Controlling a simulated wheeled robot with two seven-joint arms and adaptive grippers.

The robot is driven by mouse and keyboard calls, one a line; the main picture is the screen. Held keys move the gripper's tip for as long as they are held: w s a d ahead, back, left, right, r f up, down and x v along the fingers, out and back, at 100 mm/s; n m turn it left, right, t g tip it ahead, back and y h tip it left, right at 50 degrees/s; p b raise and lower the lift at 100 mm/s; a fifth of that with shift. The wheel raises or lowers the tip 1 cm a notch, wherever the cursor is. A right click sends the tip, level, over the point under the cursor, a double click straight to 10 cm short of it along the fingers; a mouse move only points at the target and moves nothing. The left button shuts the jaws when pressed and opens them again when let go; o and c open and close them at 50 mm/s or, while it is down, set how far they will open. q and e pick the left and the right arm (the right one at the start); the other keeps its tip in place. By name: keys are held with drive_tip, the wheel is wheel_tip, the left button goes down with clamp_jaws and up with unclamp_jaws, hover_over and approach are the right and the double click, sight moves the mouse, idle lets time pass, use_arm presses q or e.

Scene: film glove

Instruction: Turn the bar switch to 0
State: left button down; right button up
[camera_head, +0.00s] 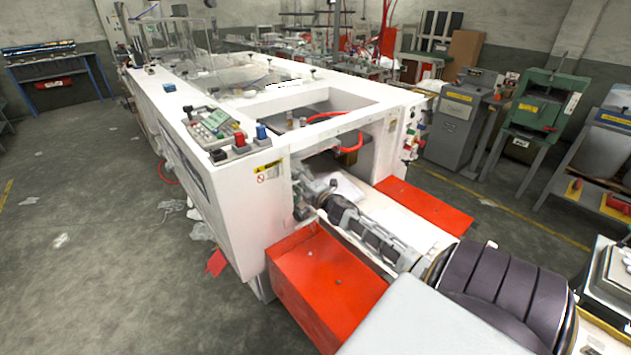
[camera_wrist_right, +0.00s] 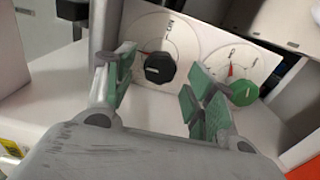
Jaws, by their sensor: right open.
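I cannot tell for sure which one is the bar switch. My right gripper (camera_wrist_right: 160,76) is open, its green-padded fingers on either side of the black knob in the picture; no contact shows. In the head view my right gripper (camera_head: 312,188) reaches into the white machine's opening, and the knobs are hidden there. My left gripper is not in view.
The white machine (camera_head: 262,215) has side walls close around my right arm. Red boxes (camera_head: 325,285) (camera_head: 425,203) flank the arm. A button panel (camera_head: 226,132) is on top of the machine. Grey floor (camera_head: 110,270) is open to the left.

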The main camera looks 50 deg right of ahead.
drive_tip(key=s+a, duration=0.1)
drive_tip(key=s, duration=0.9)
drive_tip(key=shift+s, duration=0.15)
idle(0.4)
drive_tip(key=shift+a, duration=0.1)
idle(0.6)
